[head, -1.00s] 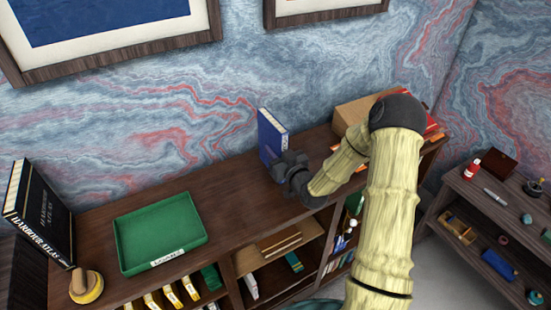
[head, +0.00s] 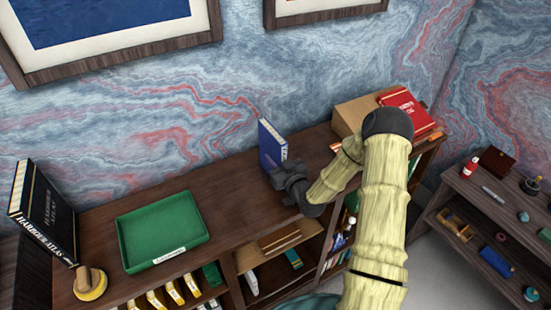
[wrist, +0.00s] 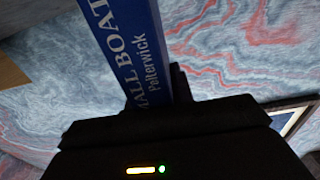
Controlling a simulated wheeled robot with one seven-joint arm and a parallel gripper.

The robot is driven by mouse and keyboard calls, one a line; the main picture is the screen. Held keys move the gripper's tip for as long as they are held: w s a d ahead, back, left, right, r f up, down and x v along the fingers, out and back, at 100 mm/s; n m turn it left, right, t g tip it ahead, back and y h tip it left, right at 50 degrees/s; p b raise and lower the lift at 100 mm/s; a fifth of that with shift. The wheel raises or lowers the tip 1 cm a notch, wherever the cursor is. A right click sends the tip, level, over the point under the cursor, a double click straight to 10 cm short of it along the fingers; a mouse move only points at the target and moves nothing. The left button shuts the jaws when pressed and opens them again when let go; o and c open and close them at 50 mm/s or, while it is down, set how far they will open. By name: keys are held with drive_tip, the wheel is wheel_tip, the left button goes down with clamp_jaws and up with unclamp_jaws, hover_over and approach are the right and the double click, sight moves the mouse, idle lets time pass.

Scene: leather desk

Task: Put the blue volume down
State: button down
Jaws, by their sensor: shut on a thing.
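The blue volume (head: 271,143) stands upright, held by my gripper (head: 281,170) above or on the top of the dark wood bookcase near the wall. I cannot tell whether its lower edge touches the wood.
A green tray (head: 187,256) lies left on the dark bookcase top (head: 232,203), beyond a bare stretch of wood. A black Harbour Atlas (head: 42,215) and a round wooden-handled object (head: 90,283) are at far left. A cardboard box (head: 355,112) and red book (head: 408,108) are right.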

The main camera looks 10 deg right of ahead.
drive_tip(key=shift+f, duration=0.1)
drive_tip(key=c, duration=1.2)
unclamp_jaws()
drive_tip(key=shift+r, duration=0.2)
drive_tip(key=b+v, duration=0.6)
drive_tip(key=v, duration=0.5)
drive_tip(key=shift+s+d+f, duration=0.1)
drive_tip(key=shift+s+f, duration=0.1)
drive_tip(key=shift+s+r, duration=0.2)
drive_tip(key=shift+s, duration=0.1)
